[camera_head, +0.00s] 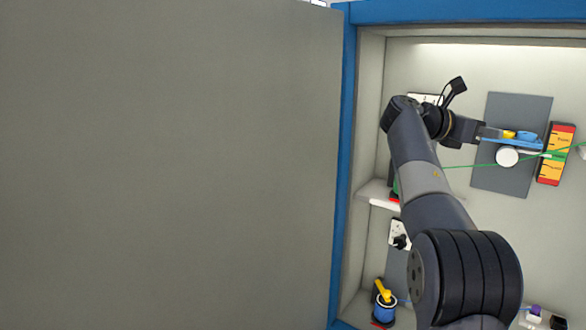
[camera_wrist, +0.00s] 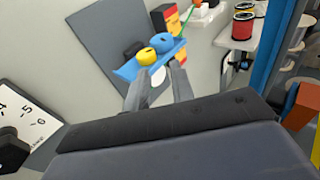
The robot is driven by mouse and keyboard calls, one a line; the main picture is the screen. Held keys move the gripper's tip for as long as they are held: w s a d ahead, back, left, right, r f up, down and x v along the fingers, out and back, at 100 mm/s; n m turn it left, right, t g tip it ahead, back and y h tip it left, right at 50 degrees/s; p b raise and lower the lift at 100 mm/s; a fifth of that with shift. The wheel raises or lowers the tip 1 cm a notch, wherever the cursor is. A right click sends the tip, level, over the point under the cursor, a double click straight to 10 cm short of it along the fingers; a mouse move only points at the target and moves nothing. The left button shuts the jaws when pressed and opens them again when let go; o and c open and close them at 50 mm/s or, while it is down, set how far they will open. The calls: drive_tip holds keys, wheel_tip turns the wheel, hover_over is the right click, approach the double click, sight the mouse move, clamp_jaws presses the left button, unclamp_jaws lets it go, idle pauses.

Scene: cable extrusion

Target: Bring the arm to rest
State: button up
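My arm reaches up and into a blue-framed cabinet. My gripper (camera_head: 488,132) is in front of a dark grey panel (camera_head: 505,185), at the left end of a small blue shelf (camera_head: 532,144). In the wrist view my gripper (camera_wrist: 158,74) has its two fingers apart, with a white round part (camera_wrist: 158,76) visible beyond the gap. I see nothing held between the fingers. A yellow piece (camera_wrist: 146,56) and a blue piece (camera_wrist: 161,43) sit on the shelf just beyond the fingertips. Whether the fingers touch the shelf cannot be told.
A green cable (camera_head: 468,166) runs across the panel past a white disc (camera_head: 507,157) and an orange-yellow block (camera_head: 556,154). A large grey surface (camera_head: 170,165) fills the left. A white ledge (camera_head: 376,194) is below my arm. Red spools (camera_wrist: 243,26) stand on the right in the wrist view.

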drive_tip(key=v, duration=0.8)
drive_tip(key=shift+a, duration=0.3)
drive_tip(key=shift+d, duration=0.1)
approach(507, 133)
drive_tip(key=s+r+x, duration=0.1)
drive_tip(key=x, duration=0.4)
drive_tip(key=shift+w+d+f+p, duration=0.4)
drive_tip(key=shift+w+f+p, duration=0.2)
drive_tip(key=shift+p, duration=0.35)
drive_tip(key=shift+w+d+f+p, duration=0.1)
drive_tip(key=shift+w+d+p, duration=0.25)
drive_tip(key=shift+w, duration=0.15)
